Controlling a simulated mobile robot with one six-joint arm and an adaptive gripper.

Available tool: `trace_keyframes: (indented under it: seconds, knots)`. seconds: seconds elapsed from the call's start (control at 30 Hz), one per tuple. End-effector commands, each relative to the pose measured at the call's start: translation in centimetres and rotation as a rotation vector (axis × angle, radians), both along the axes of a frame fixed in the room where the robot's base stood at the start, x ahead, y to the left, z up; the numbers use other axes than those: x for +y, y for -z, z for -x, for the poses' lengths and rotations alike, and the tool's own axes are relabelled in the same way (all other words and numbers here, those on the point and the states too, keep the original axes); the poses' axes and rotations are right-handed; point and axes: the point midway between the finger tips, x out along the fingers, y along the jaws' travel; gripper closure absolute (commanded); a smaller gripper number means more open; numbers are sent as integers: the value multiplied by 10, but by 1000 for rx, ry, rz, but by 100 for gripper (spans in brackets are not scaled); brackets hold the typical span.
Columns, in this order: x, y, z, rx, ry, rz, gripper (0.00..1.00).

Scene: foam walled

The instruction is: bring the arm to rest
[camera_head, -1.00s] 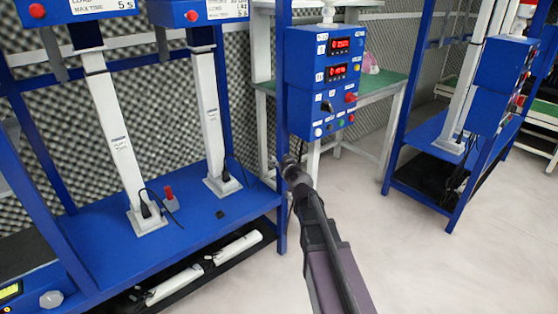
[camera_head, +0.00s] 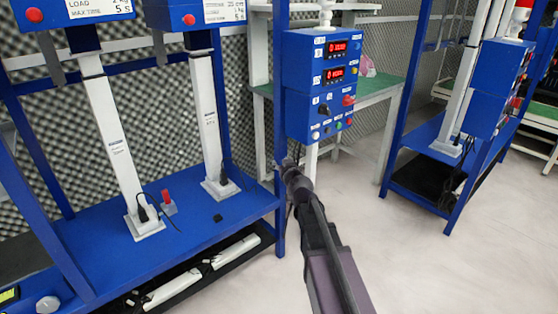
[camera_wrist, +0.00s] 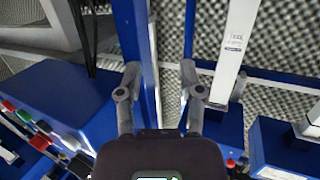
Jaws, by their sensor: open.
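My gripper (camera_wrist: 160,85) shows in the wrist view with its two grey fingers spread apart and nothing between them. In the head view my gripper (camera_head: 287,165) is at the far end of my dark arm, in front of a blue upright post and just below the blue control box (camera_head: 322,85). The fingers are small and hard to make out there. In the wrist view a blue post (camera_wrist: 138,60) stands beyond the fingers, close behind the left one. I cannot tell whether they touch.
A blue rack (camera_head: 180,235) with white columns (camera_head: 112,145) stands at left, with white units (camera_head: 235,250) on its low shelf. A green-topped table (camera_head: 375,88) is behind the control box. Another blue rack (camera_head: 425,140) stands at right. The pale floor (camera_head: 430,265) at front right is clear.

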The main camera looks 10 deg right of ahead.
Motion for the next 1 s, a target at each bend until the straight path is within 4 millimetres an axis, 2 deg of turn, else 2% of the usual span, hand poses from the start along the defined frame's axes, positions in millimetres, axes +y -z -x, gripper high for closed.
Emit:
trace_keyframes:
  seconds: [0.27, 0.47, 0.73, 1.0]
  knots:
    - [13, 11, 12, 63, -53, -1, 51]
    - [37, 40, 41, 230, -155, -6, 51]
    - [58, 94, 109, 586, -237, 2, 51]
    - [52, 138, 191, 976, -177, 29, 51]
